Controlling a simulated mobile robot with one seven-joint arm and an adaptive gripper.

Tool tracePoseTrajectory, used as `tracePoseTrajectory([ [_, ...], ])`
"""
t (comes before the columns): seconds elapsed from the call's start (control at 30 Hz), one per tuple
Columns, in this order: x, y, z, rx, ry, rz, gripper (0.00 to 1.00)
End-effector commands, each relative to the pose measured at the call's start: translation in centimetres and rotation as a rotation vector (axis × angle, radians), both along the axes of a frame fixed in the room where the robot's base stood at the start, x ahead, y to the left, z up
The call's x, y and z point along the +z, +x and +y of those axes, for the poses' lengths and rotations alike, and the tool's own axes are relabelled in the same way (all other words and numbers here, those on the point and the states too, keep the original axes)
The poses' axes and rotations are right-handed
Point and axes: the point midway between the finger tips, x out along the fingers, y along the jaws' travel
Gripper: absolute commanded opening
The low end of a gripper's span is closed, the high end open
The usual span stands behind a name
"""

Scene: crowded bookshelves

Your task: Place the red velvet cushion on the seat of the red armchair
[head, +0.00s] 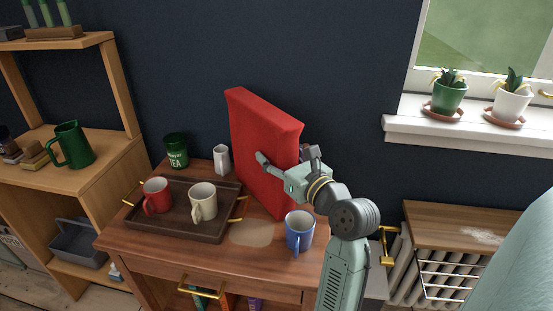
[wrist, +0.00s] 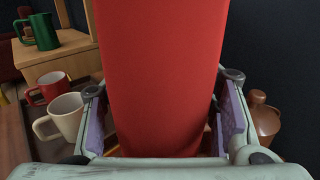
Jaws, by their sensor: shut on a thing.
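The red velvet cushion (head: 262,145) stands upright on its edge over the wooden cabinet top in the head view. My gripper (head: 283,160) is shut on it near its right side. In the wrist view the cushion (wrist: 163,75) fills the middle, between the two purple-padded fingers of my gripper (wrist: 163,118). Whether its lower edge touches the cabinet top I cannot tell. No red armchair shows in either view.
A dark tray (head: 180,232) with a red mug (head: 157,196) and a cream mug (head: 203,202) lies left of the cushion. A blue mug (head: 299,232) stands close by my arm. A green tin (head: 176,151) and white vase (head: 221,159) stand behind. Potted plants (head: 449,95) line the windowsill.

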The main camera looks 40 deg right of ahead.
Motion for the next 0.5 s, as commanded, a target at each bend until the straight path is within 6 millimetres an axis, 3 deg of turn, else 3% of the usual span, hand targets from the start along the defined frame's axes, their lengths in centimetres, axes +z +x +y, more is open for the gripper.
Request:
tracePoseTrajectory([
  [0.17, -0.19, 0.03, 0.05, 0.001, 0.002, -0.001, 0.14],
  [0.2, -0.29, 0.03, 0.03, 0.001, 0.002, 0.000, 0.55],
  [0.5, -0.27, 0.02, 0.01, 0.000, 0.001, 0.000, 0.75],
])
